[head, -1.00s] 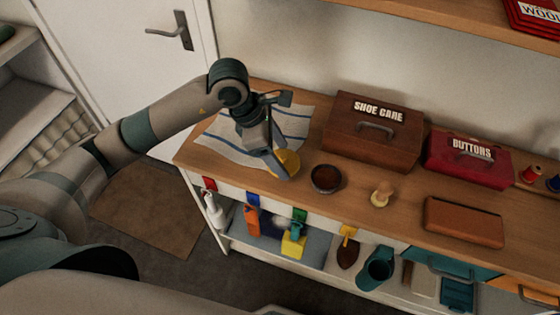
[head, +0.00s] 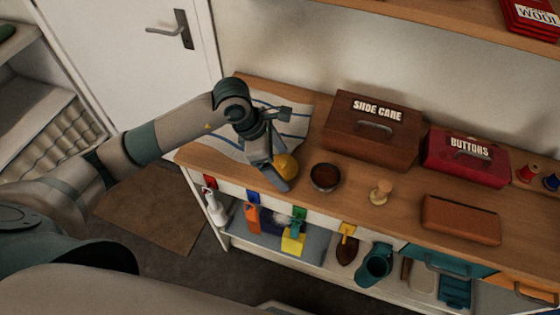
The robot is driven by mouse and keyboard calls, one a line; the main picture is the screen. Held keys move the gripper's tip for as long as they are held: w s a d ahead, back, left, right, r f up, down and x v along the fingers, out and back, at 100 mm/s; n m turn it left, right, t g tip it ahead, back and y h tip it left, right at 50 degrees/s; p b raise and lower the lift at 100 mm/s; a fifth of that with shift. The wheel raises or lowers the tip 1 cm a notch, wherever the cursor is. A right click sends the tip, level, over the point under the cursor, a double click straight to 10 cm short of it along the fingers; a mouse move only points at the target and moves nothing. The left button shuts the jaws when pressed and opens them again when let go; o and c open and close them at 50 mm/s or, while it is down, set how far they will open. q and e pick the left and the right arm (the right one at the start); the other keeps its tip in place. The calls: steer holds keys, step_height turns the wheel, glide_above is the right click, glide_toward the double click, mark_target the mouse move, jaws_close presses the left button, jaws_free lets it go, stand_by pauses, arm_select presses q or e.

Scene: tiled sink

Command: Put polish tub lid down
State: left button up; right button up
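The yellow polish tub lid (head: 287,165) is at the fingers of my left gripper (head: 281,177), near the front edge of the wooden counter. The gripper appears shut on it, with a finger covering part of the lid. The lid looks tilted; I cannot tell whether it touches the counter. The open round polish tub (head: 325,177), with dark brown contents, stands on the counter just right of the lid, apart from it. My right gripper is not in view.
A striped cloth (head: 222,138) lies behind my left gripper. A brown shoe care box (head: 365,145) and red buttons box (head: 463,162) stand behind the tub. A small wooden-handled brush (head: 380,192) and brown case (head: 461,219) are to the right.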

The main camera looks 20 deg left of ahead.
arm_select(q)
steer(key=shift+r, duration=0.1)
steer(key=shift+r, duration=0.1)
steer(key=b+v, duration=0.3)
steer(key=v, duration=0.9)
steer(key=shift+b, duration=0.35)
stand_by(0.4)
